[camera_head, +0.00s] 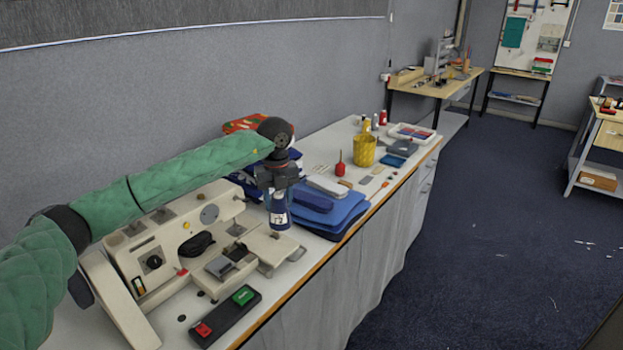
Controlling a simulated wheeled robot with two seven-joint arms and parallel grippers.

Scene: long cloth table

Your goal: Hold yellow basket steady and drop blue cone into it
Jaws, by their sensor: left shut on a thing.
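The blue cone (279,214) has a white label and hangs upright below my left gripper (277,190), which is shut on its top. It is held over the near part of the table, just left of the blue folded cloth and above the cream machine. The yellow basket (364,150) stands upright farther along the table, to the right of and beyond the cone, apart from my gripper. Nothing holds the basket. My right gripper does not show.
A cream sewing machine (165,250) and a red-green switch box (225,318) fill the near table. Blue folded cloth (325,213), a red oil can (340,166) and a tray (412,133) lie farther along. The table's front edge (330,252) runs along the right.

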